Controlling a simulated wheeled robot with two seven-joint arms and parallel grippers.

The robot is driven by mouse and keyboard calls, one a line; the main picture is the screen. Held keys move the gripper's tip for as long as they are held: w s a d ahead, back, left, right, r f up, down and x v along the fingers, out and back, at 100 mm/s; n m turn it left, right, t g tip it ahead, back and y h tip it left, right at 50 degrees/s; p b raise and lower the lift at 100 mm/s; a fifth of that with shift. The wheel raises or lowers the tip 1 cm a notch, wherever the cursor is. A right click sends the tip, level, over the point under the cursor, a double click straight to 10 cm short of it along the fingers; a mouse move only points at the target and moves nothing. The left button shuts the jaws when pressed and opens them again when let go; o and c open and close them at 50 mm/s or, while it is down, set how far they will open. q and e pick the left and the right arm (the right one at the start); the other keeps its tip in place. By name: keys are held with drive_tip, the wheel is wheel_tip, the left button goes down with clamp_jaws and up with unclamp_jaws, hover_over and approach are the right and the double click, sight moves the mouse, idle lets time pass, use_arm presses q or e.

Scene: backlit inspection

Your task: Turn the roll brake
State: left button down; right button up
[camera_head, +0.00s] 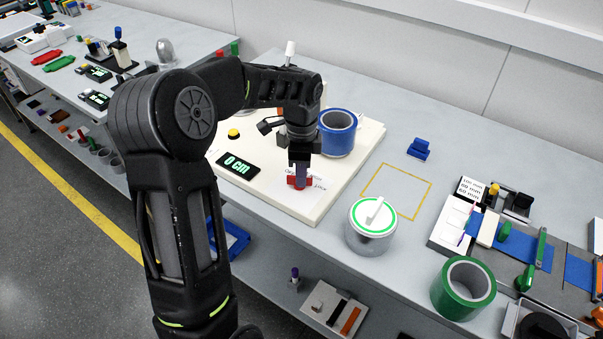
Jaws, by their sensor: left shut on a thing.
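A cream board (232,196) on the bench carries a blue roll (337,134), a black display reading 0 cm (238,165) and a yellow button (234,134). A small red knob (299,183), which looks like the roll brake, sits on a white printed label near the board's front right part. My left gripper (300,176) points down from above and is shut on the red knob. The fingers hide part of the knob and label, so its exact turn angle is hard to tell. My right gripper is out of view.
A silver tin (371,228) with a green-edged lid stands right of the board, beside a yellow outlined square (397,191). A blue block (419,149) lies behind. A green roll (463,288) and a blue strip device (510,240) are farther right.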

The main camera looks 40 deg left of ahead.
use_arm(q)
drive_tip(key=c, duration=1.5)
unclamp_jaws()
wheel_tip(320, 180, up, 8)
drive_tip(key=shift+f+b, duration=0.1)
drive_tip(key=shift+b, duration=0.3)
